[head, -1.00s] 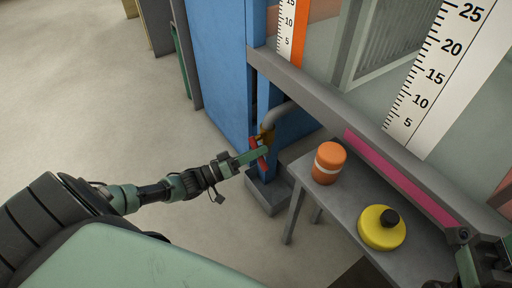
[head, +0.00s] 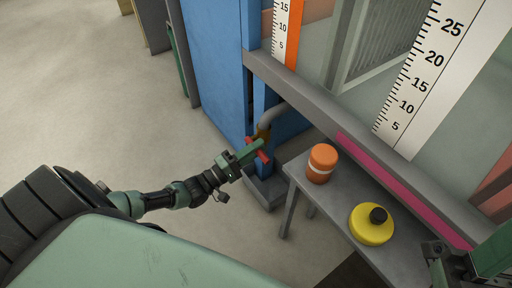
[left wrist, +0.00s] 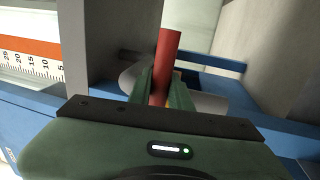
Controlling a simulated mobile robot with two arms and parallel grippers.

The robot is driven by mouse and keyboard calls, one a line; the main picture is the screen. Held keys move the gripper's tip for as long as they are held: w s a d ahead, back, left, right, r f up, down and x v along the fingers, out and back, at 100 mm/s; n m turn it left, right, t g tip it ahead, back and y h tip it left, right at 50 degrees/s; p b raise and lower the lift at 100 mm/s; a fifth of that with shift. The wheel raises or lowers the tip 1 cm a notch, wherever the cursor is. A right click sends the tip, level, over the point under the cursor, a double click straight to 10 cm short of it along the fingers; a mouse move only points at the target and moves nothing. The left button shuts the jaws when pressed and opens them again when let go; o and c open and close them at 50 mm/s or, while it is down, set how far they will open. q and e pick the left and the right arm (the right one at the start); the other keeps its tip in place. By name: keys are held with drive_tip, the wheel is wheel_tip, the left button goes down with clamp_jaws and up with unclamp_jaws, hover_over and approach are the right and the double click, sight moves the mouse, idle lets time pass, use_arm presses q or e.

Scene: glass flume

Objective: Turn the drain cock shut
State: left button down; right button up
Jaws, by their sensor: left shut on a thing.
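The drain cock (head: 263,132) is a brass-coloured valve at the end of a grey pipe, beside the blue post. Its red lever (head: 265,157) lies diagonally in the head view, with both ends showing past my fingers. My left gripper (head: 250,151) is shut on the lever. In the left wrist view the red lever (left wrist: 167,52) stands up between the green fingers, which hide its lower part. Most of the valve body is hidden there. My right gripper (head: 438,262) is at the lower right edge of the head view, and its jaw opening is unclear.
A grey bench (head: 338,207) stands right of the cock, carrying an orange jar (head: 322,158) and a yellow round bottle (head: 370,229) with a black cap. The flume's grey rail (head: 310,103) runs above. Open floor (head: 95,100) lies to the left.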

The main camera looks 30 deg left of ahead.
use_arm(q)
drive_tip(key=shift+n, duration=0.3)
drive_tip(key=c, duration=1.3)
unclamp_jaws()
drive_tip(key=shift+a, duration=0.1)
drive_tip(key=shift+s+a, duration=0.1)
drive_tip(key=shift+s, duration=0.2)
drive_tip(key=p+v, duration=0.1)
drive_tip(key=v, duration=0.6)
drive_tip(key=shift+p, duration=0.3)
drive_tip(key=shift+s, duration=0.1)
drive_tip(key=shift+f, duration=0.1)
